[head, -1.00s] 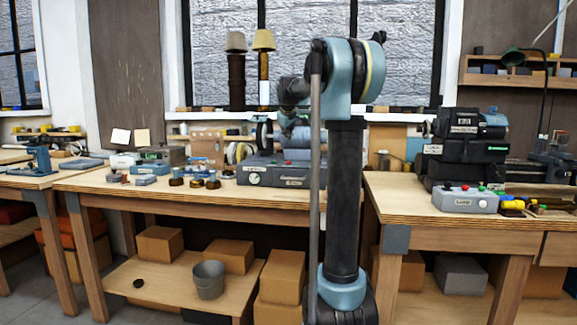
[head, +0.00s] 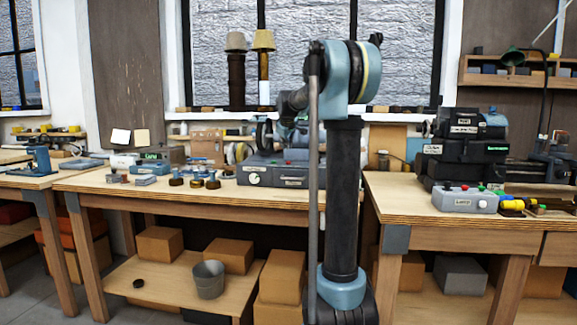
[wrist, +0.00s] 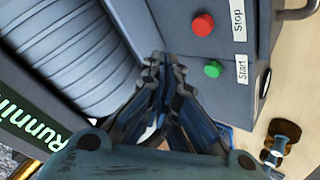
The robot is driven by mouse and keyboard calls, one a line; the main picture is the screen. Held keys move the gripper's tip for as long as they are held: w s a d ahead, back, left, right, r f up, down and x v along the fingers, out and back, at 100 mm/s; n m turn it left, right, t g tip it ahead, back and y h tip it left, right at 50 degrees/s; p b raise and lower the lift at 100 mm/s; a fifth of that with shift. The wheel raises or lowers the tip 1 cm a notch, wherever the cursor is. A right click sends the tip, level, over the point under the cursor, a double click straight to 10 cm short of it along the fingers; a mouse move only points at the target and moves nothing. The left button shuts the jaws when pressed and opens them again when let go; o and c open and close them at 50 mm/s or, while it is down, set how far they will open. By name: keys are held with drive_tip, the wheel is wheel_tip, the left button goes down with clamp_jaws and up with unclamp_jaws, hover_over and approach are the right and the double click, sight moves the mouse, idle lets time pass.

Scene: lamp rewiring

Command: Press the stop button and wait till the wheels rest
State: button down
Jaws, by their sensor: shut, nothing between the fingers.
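In the wrist view, the red stop button (wrist: 203,24) stands out from a grey machine housing beside a white label reading "Stop" (wrist: 238,20). The green button (wrist: 213,68) sits below it beside a label reading "Start" (wrist: 243,68). My gripper (wrist: 167,68) is shut and empty, its tips over the housing, left of the green button and below and left of the red one. They do not cover either button. A large pale ribbed wheel or drum (wrist: 88,45) fills the upper left. In the head view my arm partly hides the machine (head: 262,178).
A dark panel with a lit green "Running" sign (wrist: 28,125) lies left of the wheel. A small brown and brass part (wrist: 282,138) lies on the bench at lower right. In the head view, a second grey box (head: 463,201) with buttons stands on the right bench.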

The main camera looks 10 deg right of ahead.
drive_tip(key=shift+f, duration=2.1)
drive_tip(key=shift+f, duration=0.8)
idle(0.7)
idle(0.3)
drive_tip(key=shift+r, duration=0.9)
drive_tip(key=shift+r, duration=2.5)
drive_tip(key=shift+s, duration=0.1)
